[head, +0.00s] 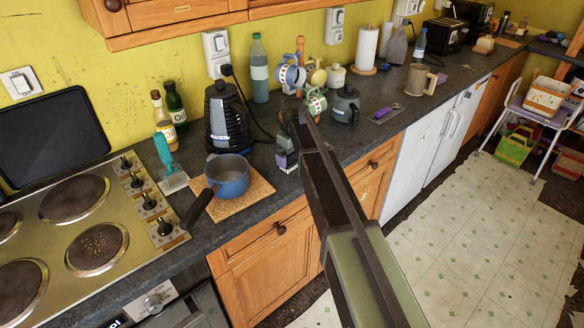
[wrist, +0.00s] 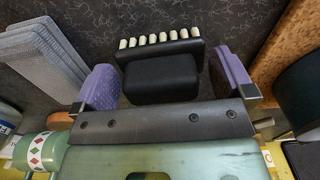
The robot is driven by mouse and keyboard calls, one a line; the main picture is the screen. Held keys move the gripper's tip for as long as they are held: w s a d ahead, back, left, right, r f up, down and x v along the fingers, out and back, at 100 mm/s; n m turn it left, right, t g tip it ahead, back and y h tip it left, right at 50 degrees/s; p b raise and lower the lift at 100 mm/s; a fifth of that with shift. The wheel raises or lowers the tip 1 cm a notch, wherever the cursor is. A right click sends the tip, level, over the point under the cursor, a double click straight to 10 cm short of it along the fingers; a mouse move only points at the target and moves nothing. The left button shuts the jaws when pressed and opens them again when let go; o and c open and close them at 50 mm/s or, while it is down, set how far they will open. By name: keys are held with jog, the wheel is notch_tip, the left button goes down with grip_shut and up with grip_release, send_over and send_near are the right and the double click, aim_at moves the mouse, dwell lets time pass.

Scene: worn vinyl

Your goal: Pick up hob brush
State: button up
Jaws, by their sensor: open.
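The hob brush (wrist: 160,78) shows in the wrist view as a black block with a row of cream bristle tufts along its far edge. It lies on the dark worktop. My gripper (wrist: 165,82) is open, with one purple-padded finger on each side of the brush and a small gap showing on both sides. The near part of the brush is hidden by the gripper's dark crossbar. In the head view my gripper (head: 286,156) is low over the worktop, right of the blue pan, and the brush is hard to make out there.
A blue pan (head: 228,176) stands on a cork mat (head: 252,190) to the left. A black kettle (head: 226,120), green bottle (head: 259,70) and patterned mugs (head: 291,77) stand behind. A grey ridged item (wrist: 42,62) lies left of the brush in the wrist view.

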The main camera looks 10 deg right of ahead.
jog(key=shift+r, duration=0.15)
jog(key=c, duration=1)
jog(key=shift+r, duration=0.1)
notch_tip(320, 180, up, 20)
jog(key=p, duration=2)
